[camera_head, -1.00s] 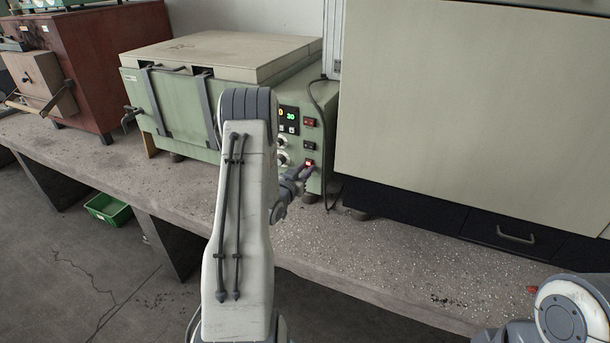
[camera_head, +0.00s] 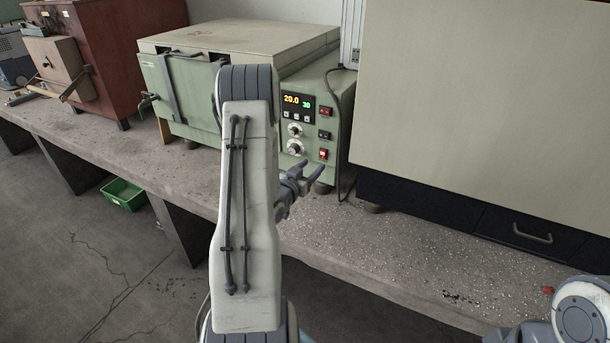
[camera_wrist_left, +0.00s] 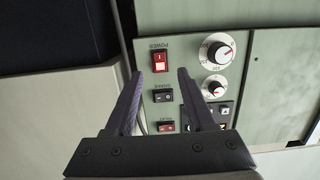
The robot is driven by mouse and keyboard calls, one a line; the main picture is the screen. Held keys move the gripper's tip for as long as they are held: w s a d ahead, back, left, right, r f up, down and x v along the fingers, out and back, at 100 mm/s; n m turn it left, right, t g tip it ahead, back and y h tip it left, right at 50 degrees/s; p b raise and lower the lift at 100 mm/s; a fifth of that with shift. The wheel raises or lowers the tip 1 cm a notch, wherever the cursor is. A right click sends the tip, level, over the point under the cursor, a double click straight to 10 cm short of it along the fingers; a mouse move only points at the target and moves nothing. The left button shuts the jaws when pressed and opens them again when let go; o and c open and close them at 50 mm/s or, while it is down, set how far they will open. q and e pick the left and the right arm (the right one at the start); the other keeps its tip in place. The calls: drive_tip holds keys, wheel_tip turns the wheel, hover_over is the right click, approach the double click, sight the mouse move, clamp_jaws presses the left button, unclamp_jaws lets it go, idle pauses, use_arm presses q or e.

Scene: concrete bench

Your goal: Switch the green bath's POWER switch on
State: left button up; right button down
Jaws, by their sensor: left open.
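The green bath (camera_head: 192,88) stands on the bench, its control panel on the right of its front. The POWER switch (camera_head: 323,154) is the lowest rocker in the panel's right column and glows red. The display (camera_head: 297,104) is lit with orange and green digits. In the left wrist view the panel is upside down, and the lit POWER switch (camera_wrist_left: 160,62) shows between the fingers. My left gripper (camera_head: 312,168) is open and empty, just below and in front of the switch, apparently clear of it. My right gripper is out of view; only part of its arm shows.
A black cable (camera_head: 335,110) runs down the bath's right side. A large pale cabinet (camera_head: 480,100) stands to the right.

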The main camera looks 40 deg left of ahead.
use_arm(q)
drive_tip(key=shift+v, duration=2.35)
